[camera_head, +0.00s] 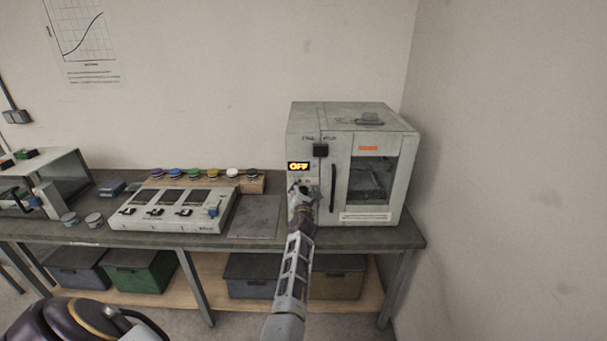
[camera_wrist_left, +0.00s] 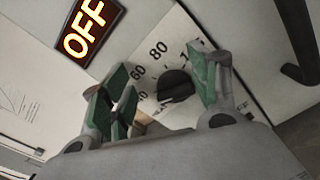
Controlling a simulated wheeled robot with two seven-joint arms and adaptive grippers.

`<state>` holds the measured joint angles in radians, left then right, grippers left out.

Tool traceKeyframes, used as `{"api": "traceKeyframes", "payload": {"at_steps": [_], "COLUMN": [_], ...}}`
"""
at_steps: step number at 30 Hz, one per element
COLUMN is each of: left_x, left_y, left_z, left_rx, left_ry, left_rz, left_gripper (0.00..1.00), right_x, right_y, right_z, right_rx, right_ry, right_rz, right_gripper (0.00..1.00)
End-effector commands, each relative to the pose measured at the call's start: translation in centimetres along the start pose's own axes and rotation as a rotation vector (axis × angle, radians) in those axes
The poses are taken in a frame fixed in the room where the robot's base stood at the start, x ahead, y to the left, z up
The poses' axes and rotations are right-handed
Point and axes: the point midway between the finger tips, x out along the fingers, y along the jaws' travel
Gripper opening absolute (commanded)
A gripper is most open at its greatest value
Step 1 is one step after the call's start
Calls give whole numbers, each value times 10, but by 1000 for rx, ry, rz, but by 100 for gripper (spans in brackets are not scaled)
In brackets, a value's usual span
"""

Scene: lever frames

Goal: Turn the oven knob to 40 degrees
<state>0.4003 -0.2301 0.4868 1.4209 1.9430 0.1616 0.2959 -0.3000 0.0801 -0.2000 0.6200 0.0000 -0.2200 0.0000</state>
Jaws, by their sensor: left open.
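The white oven (camera_head: 305,128) stands on the bench at the right, with its door shut. Its display (camera_head: 298,166) reads OFF in yellow; it also shows in the left wrist view (camera_wrist_left: 88,32). The black oven knob (camera_wrist_left: 175,86) sits on a pale dial with numbers including 60 and 80. My left gripper (camera_head: 301,190) is at the oven's front panel and hides the knob in the head view. In the left wrist view the gripper (camera_wrist_left: 165,92) is open, its green-padded fingers on either side of the knob. I cannot tell whether they touch it. My right gripper is not in view.
A black door handle (camera_head: 333,188) is just right of my left gripper. A white panel device (camera_head: 172,224) with several coloured knobs behind it lies left on the bench (camera_head: 255,217). A wall (camera_head: 500,180) closes the right side.

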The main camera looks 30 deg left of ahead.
Motion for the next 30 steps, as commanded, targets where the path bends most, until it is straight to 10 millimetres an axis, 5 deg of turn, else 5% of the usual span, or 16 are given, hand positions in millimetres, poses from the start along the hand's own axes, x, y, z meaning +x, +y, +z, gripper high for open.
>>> {"api": "traceKeyframes", "payload": {"at_steps": [30], "left_x": [0], "left_y": [37], "left_z": [65], "left_rx": [0], "left_ry": [0], "left_rz": [0], "left_gripper": [61], "right_x": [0], "right_y": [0], "right_z": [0], "right_rx": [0], "right_ry": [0], "right_rz": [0], "right_gripper": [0]}}
